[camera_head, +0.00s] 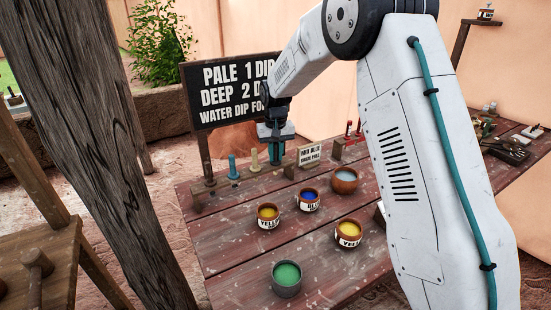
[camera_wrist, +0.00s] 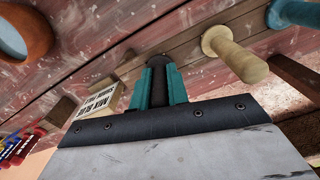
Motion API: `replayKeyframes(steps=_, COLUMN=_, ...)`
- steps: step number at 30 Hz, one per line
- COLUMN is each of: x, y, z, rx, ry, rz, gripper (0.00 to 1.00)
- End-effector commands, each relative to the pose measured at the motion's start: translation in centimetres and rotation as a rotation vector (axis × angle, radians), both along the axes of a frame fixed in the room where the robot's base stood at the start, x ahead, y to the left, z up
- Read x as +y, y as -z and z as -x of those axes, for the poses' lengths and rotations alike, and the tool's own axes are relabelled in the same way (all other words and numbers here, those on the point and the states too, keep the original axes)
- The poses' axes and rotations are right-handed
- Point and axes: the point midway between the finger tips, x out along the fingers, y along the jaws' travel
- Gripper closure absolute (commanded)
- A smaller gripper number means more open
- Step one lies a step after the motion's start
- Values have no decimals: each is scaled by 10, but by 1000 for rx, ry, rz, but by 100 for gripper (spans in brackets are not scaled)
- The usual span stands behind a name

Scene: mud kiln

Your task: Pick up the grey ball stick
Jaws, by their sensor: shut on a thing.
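The grey ball stick (camera_wrist: 158,78) shows dark grey in the wrist view, standing between the two teal fingers of my gripper (camera_wrist: 160,85). My gripper is shut on it, with a finger on either side. In the head view my gripper (camera_head: 276,154) is low over the back of the table, at the right of a row of ball sticks. There its fingers mostly hide the grey stick. I cannot tell whether its foot still touches the table. A cream ball stick (camera_head: 255,161) stands just left, also in the wrist view (camera_wrist: 236,56), and a blue one (camera_head: 233,167) beyond it.
On the wooden table (camera_head: 220,240) are yellow pots (camera_head: 268,217) (camera_head: 348,235), a blue pot (camera_head: 308,201), a green pot (camera_head: 287,280) and a water bowl (camera_head: 344,181). A small sign (camera_head: 309,155) stands right of my gripper. A big black sign (camera_head: 230,88) stands behind.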

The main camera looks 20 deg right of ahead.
Motion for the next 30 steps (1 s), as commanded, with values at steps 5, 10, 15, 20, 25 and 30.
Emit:
replayKeyframes(steps=5, x=0, y=-2, z=0, rx=-1, ry=0, rz=0, gripper=100)
replayKeyframes(steps=10, x=0, y=-24, z=-1, rx=-5, ry=0, rz=-1, gripper=100)
replayKeyframes(steps=15, x=0, y=-59, z=-1, rx=-4, ry=0, rz=0, gripper=100)
replayKeyframes(steps=20, x=0, y=-86, z=0, rx=-3, ry=0, rz=0, gripper=100)
replayKeyframes(steps=25, x=0, y=-99, z=0, rx=-1, ry=0, rz=0, gripper=100)
replayKeyframes(steps=30, x=0, y=-101, z=0, rx=0, ry=0, rz=0, gripper=100)
